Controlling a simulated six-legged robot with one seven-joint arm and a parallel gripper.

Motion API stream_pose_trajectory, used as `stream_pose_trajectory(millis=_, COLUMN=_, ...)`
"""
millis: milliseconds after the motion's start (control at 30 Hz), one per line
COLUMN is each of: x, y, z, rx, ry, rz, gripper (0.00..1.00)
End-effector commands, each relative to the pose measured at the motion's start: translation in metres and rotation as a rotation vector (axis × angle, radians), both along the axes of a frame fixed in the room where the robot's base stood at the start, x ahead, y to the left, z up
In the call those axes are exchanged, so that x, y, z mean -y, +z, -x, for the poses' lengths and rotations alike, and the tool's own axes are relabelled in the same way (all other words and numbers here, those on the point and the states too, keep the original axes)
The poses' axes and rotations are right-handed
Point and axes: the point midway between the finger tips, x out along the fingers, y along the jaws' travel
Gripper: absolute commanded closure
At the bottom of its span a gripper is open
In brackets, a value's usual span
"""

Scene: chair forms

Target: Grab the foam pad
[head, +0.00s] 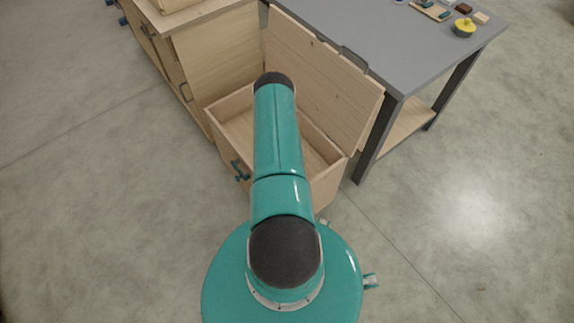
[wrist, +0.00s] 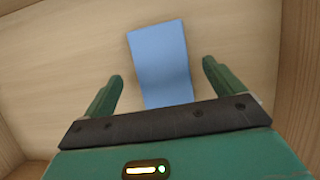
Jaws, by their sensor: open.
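A light blue foam pad (wrist: 160,60) lies flat on the wooden floor of a box in the wrist view. It is rectangular and slightly tilted in the picture, and its near end is hidden behind my gripper's dark bar. My gripper (wrist: 163,75) is open, with one green finger on each side of the pad's near part. The fingers do not appear to touch the pad, and I cannot tell their height above it. In the head view my teal arm reaches into the open wooden chest (head: 233,107) and hides the pad and the gripper.
The chest's raised lid (head: 325,80) stands at its far right side. A grey table (head: 395,45) with small items and a yellow-topped object (head: 464,27) is beyond it. A wooden cabinet (head: 210,60) adjoins the chest at the back left. Open floor lies left and right.

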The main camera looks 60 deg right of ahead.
Motion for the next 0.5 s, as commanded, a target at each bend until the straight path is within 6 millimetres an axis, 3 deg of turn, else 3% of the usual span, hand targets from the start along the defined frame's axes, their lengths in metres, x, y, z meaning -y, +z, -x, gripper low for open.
stream_pose_trajectory(millis=200, x=0.008, y=-0.025, z=0.006, rx=0.001, ry=-0.003, rz=0.000, gripper=0.06)
stream_pose_trajectory(millis=467, x=0.009, y=-0.026, z=0.006, rx=-0.001, ry=0.000, rz=0.000, gripper=0.06)
stream_pose_trajectory(millis=500, x=0.009, y=-0.026, z=0.006, rx=-0.001, ry=0.000, rz=0.001, gripper=0.14)
